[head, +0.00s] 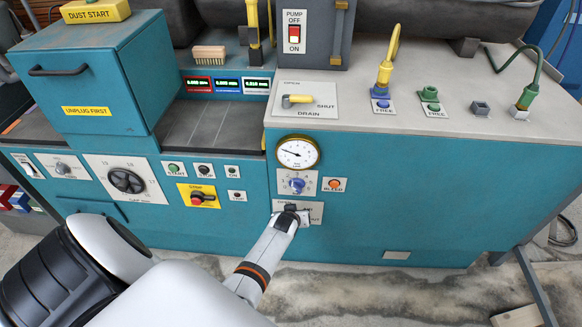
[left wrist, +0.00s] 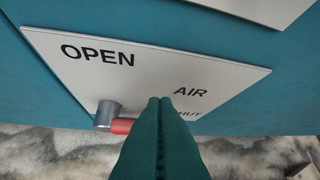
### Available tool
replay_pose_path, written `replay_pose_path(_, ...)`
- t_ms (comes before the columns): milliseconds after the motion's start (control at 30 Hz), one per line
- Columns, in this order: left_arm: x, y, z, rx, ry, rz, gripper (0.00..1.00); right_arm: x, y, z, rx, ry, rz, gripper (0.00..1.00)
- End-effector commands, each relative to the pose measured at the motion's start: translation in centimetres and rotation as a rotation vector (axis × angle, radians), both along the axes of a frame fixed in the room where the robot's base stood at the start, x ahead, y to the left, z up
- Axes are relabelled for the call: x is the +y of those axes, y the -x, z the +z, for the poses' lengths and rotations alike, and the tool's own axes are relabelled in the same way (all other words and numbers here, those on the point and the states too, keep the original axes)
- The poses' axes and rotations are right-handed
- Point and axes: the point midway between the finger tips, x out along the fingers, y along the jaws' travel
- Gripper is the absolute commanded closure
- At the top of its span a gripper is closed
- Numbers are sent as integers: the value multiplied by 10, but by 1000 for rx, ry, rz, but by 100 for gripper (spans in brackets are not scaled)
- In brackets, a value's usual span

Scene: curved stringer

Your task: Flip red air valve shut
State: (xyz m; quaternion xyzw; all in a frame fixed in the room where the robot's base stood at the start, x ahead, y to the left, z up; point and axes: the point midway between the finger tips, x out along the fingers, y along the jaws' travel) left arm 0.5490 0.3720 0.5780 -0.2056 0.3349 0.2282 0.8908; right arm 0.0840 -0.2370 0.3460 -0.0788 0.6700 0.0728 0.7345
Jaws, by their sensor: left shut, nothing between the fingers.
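The air valve's white plate (head: 317,211) is on the teal front panel, below the blue knob. It also shows in the left wrist view (left wrist: 150,68), with the words OPEN, AIR and a partly hidden SHUT. The valve's metal pivot (left wrist: 106,113) is at the plate's lower edge in that view. Its red lever (left wrist: 122,126) extends right from the pivot and runs behind my fingers, so its far end is hidden. My left gripper (head: 291,210) is at the plate. Its fingers (left wrist: 160,100) are shut and empty, beside the lever; contact is unclear.
A pressure gauge (head: 298,153), a blue knob (head: 297,185) and an orange BLEED button (head: 334,184) sit just above the plate. The panel to the right is mostly clear.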

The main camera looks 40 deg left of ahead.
Motion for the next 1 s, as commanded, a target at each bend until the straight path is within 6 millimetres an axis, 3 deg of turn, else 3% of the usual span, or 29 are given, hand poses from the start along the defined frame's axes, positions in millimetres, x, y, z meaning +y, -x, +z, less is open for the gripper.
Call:
replay_pose_path(33,-3,5,13,1,2,0,100,-1,1,12,1,0,0,51)
replay_pose_path(400,-31,47,61,-2,1,1,100,0,1,27,2,0,0,51)
replay_pose_path(633,-39,58,72,-1,0,1,100,3,1,29,2,-4,-1,51)
replay_pose_path(1000,-39,58,73,-1,0,1,100,3,0,29,1,-4,0,51)
